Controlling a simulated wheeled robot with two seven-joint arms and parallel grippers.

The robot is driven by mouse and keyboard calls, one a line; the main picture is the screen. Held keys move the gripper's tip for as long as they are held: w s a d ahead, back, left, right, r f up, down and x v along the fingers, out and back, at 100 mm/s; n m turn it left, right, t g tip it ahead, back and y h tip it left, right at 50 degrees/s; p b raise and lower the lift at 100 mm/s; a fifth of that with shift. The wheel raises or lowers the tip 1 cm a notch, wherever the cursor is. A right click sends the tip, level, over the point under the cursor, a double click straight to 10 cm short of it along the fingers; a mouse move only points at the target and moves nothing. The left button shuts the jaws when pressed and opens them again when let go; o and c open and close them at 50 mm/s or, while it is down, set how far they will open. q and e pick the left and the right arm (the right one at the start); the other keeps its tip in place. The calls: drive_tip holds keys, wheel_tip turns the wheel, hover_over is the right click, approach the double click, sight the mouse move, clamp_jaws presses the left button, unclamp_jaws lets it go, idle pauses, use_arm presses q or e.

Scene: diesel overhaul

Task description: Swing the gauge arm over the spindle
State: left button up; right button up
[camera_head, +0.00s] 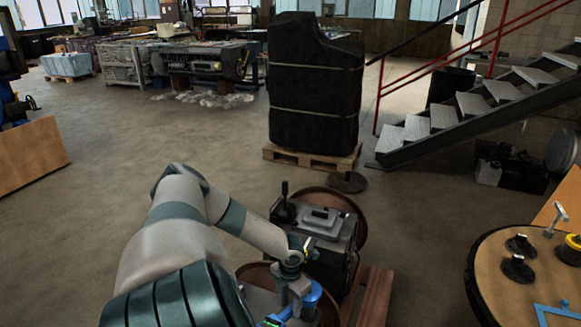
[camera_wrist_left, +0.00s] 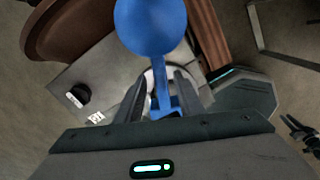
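A blue part, which looks like the gauge arm (camera_wrist_left: 150,22), has a round blue head on a narrow stem in the left wrist view. It also shows low in the head view (camera_head: 311,294), partly hidden by my arm. My left gripper (camera_wrist_left: 160,76) has its fingers on either side of the stem, with gaps visible beside it, so it looks open. A pale round part (camera_wrist_left: 150,77) shows behind the stem; I cannot tell whether it is the spindle. My right gripper is not recognisable in either view.
A grey box-shaped machine (camera_head: 332,235) with a black lever stands just beyond my left wrist. Reddish-brown planks (camera_head: 374,298) lie to its right. A round table (camera_head: 500,279) with black stands is at the right. A dark wrapped load (camera_head: 315,90) stands on a pallet behind.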

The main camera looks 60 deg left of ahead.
sight(290, 307)
use_arm(q)
wheel_tip(290, 307, up, 17)
drive_tip(key=b, duration=0.3)
drive_tip(key=shift+r, duration=0.15)
idle(0.7)
